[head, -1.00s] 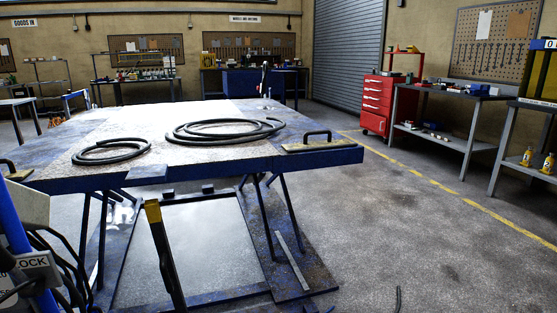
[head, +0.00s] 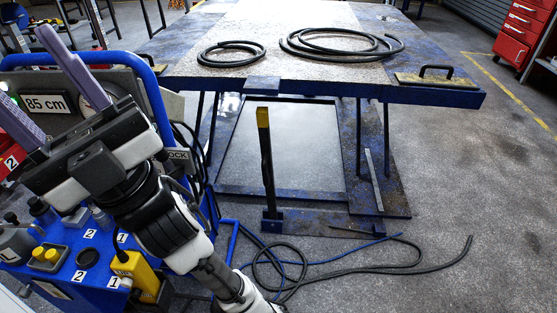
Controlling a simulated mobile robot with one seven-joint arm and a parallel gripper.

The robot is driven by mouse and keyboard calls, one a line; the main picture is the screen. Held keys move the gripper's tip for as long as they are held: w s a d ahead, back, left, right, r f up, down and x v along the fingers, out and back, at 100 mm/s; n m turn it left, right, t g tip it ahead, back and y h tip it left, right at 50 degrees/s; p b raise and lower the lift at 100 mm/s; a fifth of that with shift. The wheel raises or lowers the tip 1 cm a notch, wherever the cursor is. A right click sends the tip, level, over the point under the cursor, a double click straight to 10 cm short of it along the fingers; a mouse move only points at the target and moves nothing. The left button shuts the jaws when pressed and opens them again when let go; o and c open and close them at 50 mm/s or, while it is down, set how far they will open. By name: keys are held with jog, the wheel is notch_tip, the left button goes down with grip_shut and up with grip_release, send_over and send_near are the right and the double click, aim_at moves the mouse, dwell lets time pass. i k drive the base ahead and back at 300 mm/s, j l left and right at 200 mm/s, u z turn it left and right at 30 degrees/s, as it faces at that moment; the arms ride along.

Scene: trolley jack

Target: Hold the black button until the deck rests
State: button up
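The deck (head: 272,88) is a blue-edged lift table with a worn light top. It stands raised on its legs above a base frame (head: 290,191) on the floor. A blue control trolley (head: 108,299) is at the lower left, with a display (head: 45,103) reading "85 cm". A dark round part (head: 88,257) sits on its panel near "2" labels; I cannot tell whether it is the black button. My gripper (head: 24,64) is open and empty, its two grey-purple fingers wide apart, in front of the display. My wrist hides part of the panel.
Two black hose coils (head: 342,44) lie on the deck. Yellow twin buttons (head: 46,257) and a yellow box (head: 136,276) are on the trolley. A yellow-topped post (head: 267,165) stands before the deck. Loose hoses (head: 340,268) lie on the floor. Floor at right is clear.

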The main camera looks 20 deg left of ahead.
aim_at(137, 294)
jog(key=k+l+u, duration=0.15)
jog(key=u, duration=1.45)
jog(key=k+j, duration=0.1)
